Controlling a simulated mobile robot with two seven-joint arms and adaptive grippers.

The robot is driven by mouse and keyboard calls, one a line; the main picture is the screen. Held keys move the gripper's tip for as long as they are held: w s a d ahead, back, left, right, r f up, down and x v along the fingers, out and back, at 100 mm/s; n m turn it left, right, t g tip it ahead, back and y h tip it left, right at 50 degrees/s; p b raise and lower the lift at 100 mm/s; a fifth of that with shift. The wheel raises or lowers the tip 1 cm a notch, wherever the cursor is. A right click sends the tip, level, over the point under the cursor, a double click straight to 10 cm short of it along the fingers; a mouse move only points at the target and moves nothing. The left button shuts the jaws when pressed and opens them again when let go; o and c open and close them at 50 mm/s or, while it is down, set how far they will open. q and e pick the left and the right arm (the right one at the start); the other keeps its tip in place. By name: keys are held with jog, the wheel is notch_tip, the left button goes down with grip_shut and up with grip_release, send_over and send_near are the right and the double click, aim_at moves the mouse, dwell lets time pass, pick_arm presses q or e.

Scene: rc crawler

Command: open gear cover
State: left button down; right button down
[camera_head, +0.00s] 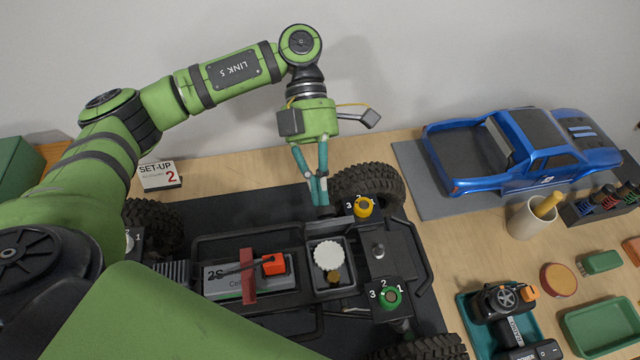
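The RC crawler chassis (222,240) lies on a dark mat. Its gear housing (349,285) is open at the top, showing a white toothed gear (327,255) and a small brass gear (334,278). A dark raised flap at the housing's back edge (318,230) looks like the gear cover, swung up. My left gripper (319,202) points down behind the housing, with its teal fingertips close together near the flap's upper edge. I cannot tell whether they touch it. My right gripper is out of view.
A battery (222,283) with a red strap (248,278) sits left of the gears. Numbered orange (363,206) and green (390,298) knobs are to the right. A blue truck body (520,165) lies on a grey mat. A cup (528,220) and trays crowd the right side.

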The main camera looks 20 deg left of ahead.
pick_arm(q)
jog(key=c, duration=1)
grip_release()
jog(key=v, duration=1.2)
grip_shut()
jog(key=shift+f, duration=0.15)
